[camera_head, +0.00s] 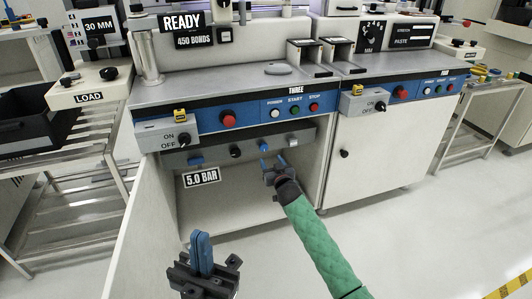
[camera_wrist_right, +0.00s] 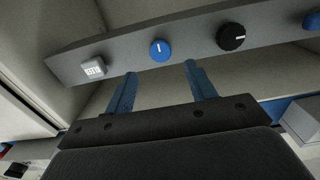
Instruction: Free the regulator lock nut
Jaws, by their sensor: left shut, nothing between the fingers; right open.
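A grey strip (camera_wrist_right: 124,52) under the bench front carries a row of fittings. They are a blue knob (camera_head: 195,161), a black knob (camera_head: 236,152), a round blue knob with a white mark (camera_wrist_right: 160,50) and a pale square block (camera_head: 293,142). The black knob also shows in the wrist view (camera_wrist_right: 231,36). None is clearly marked as the lock nut. My right gripper (camera_head: 273,161) is open and empty below the strip. In the wrist view its fingers (camera_wrist_right: 161,70) stand apart below the round blue knob, seemingly not touching it. My left gripper (camera_head: 200,236) is shut, empty, low in front of the cabinet.
A 5.0 BAR label (camera_head: 201,177) sits below the strip. Above is a blue panel (camera_head: 255,113) with POWER, START and STOP buttons and an ON/OFF switch box (camera_head: 155,132). An open cabinet door (camera_head: 145,225) stands at left; a closed door (camera_head: 375,160) is at right.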

